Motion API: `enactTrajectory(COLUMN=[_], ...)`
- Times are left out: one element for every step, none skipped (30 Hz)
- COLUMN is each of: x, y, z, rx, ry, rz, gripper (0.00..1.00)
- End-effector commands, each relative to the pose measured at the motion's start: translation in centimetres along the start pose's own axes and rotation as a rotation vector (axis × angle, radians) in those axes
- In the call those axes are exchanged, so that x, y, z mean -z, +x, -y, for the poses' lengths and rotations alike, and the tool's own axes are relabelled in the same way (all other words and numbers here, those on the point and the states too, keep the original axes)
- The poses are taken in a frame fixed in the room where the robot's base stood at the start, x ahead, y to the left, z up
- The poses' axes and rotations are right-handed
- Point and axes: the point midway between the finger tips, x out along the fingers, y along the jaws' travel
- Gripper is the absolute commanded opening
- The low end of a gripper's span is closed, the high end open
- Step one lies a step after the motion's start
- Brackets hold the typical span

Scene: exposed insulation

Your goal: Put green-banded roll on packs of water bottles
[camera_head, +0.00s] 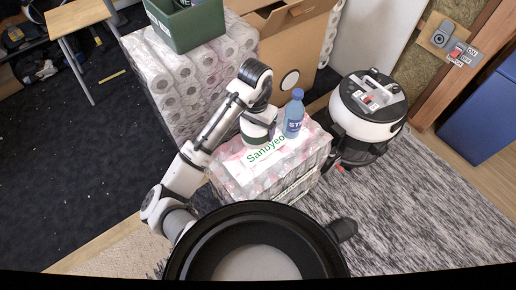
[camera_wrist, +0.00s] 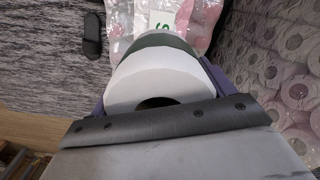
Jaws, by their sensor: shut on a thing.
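The green-banded roll (camera_wrist: 155,82) is white with a dark green band at its far end. My gripper (camera_head: 259,118) is shut on it, with a finger at each side in the wrist view. The packs also show beyond the roll in the wrist view (camera_wrist: 200,20). I cannot tell whether the roll touches their top. The gripper hides part of the roll.
A blue bottle (camera_head: 294,115) stands on the packs, close right of my gripper. Wrapped rolls (camera_head: 165,85) stack behind, bearing a green bin (camera_head: 190,25). A cardboard box (camera_head: 295,35) stands behind. A black-and-white vacuum (camera_head: 368,105) stands at right.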

Motion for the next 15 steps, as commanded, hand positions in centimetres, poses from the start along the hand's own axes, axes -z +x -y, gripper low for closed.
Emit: enactTrajectory(x=[0.0, 0.0, 0.0, -0.1, -0.1, -0.1, 0.0, 0.0, 0.0, 0.0, 0.0, 0.0, 0.0, 0.0, 0.0], y=[2.0, 2.8, 3.5, 4.0, 4.5, 5.2, 5.6, 5.9, 6.2, 6.4, 6.5, 6.8, 7.0, 7.2, 7.6], z=[-0.1, -0.1, -0.1, 0.1, 0.1, 0.1, 0.1, 0.1, 0.1, 0.1, 0.1, 0.1, 0.1, 0.1, 0.0], rx=[-0.007, -0.006, -0.004, -0.002, -0.001, -0.001, 0.0, 0.001, 0.001, 0.001, 0.001, 0.001, 0.001, 0.0, 0.0], ry=[-0.003, -0.002, -0.003, -0.003, -0.003, -0.002, -0.002, -0.002, -0.002, -0.002, -0.002, -0.002, -0.002, -0.002, -0.001], rz=[0.0, 0.0, 0.001, 0.001, 0.002, 0.001, 0.0, 0.001, 0.0, 0.0, -0.001, 0.0, 0.0, 0.001, 0.001], gripper=[0.57, 0.57, 0.57, 0.57, 0.57, 0.57, 0.57, 0.57, 0.57, 0.57, 0.57, 0.57, 0.57, 0.57, 0.57])
